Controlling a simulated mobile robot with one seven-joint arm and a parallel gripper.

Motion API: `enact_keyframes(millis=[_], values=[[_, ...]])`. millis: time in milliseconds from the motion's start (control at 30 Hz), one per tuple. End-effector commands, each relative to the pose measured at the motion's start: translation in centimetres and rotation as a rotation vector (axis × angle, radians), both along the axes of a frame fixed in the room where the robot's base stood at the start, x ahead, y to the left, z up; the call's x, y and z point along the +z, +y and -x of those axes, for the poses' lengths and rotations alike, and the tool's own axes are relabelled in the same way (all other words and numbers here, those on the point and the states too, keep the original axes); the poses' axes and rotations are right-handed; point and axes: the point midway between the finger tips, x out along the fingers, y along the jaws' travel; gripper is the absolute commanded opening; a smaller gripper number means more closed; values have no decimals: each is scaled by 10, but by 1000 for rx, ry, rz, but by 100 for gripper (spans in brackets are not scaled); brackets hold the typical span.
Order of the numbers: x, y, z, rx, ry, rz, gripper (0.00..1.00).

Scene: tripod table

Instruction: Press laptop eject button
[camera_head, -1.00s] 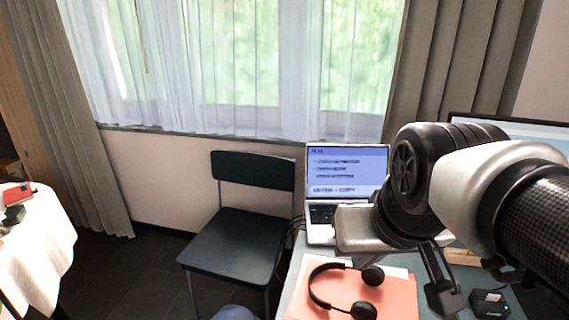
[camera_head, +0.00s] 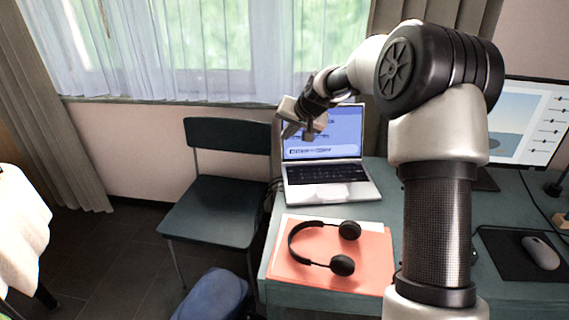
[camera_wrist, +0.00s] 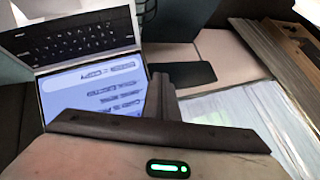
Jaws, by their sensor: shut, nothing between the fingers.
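The silver laptop (camera_head: 345,191) stands open on the teal table, with a blue text screen and a dark keyboard. My gripper (camera_head: 291,131) is raised in front of the upper left of the screen and covers part of it. In the wrist view the laptop (camera_wrist: 138,28) appears upside down at the upper left, with my gripper's fingers (camera_wrist: 160,90) together beside the screen's edge. The fingers are shut and empty, and I see no contact with the laptop. I cannot make out an eject button in either view.
Black headphones (camera_head: 342,265) lie on a salmon folder (camera_head: 376,274) in front of the laptop. A monitor (camera_head: 528,120) and a mouse (camera_head: 541,252) on a pad are to the right. A dark chair (camera_head: 212,211) stands left of the table, with a blue bag (camera_head: 213,297) on the floor.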

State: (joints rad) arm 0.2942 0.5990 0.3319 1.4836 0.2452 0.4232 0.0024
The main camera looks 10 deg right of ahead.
Motion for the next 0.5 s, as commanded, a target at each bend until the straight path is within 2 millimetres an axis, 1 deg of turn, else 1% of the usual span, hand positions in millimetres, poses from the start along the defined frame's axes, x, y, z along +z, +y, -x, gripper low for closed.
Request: enact_keyframes(millis=[33,100,233,333,500], values=[[-17,-5,-15,-21,-1,-30,0],[-32,-12,-31,-49,-10,-64,0],[-52,-20,-51,-86,-21,-107,0],[-60,-25,-58,-103,-28,-123,0],[-62,-26,-61,-109,-31,-129,0]])
